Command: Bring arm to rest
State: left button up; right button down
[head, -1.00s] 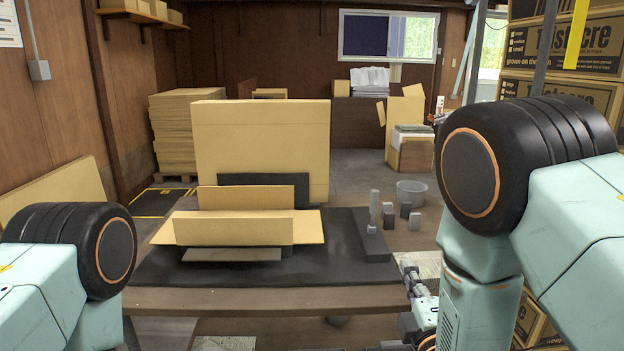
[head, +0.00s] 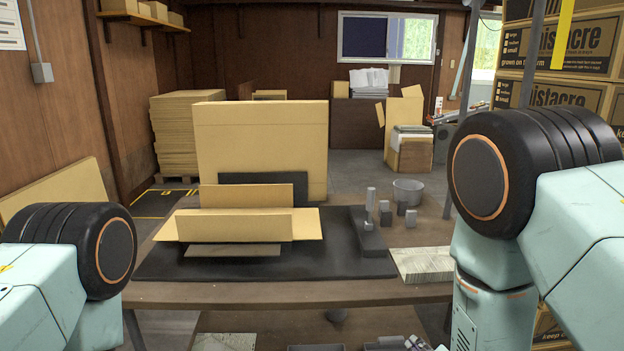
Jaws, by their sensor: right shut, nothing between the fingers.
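My right gripper (head: 416,343) shows only as a small piece at the bottom edge, below and in front of the table. It is shut and empty, and most of it is cut off by the frame. My right arm fills the right side, with its forearm hanging down. My left arm shows at the lower left, but its gripper is out of view. The wooden table (head: 290,293) stands ahead, apart from both arms. An open cardboard box (head: 235,224) lies on its dark mat (head: 345,260).
Small grey blocks (head: 370,225) and a grey bucket (head: 408,190) are at the table's right. A large cardboard sheet (head: 262,150) stands behind the box. Printed cartons (head: 560,50) are stacked at the right. Grey trays (head: 385,344) lie low at the bottom edge.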

jog(key=s+d+f+m+g, duration=0.1)
jog(key=s+f+m+g, duration=0.2)
jog(key=s, duration=0.8)
jog(key=s+d+f+m+g, duration=0.1)
jog(key=s+f+m+g, duration=0.2)
jog(key=s, duration=0.8)
jog(key=s+d+f+m+g, duration=0.1)
jog(key=s+f+m+g, duration=0.2)
jog(key=s+f+g, duration=0.3)
jog(key=s+f, duration=0.4)
jog(key=s, duration=0.1)
jog(key=shift+d+g, duration=0.35)
jog(key=shift+g, duration=0.05)
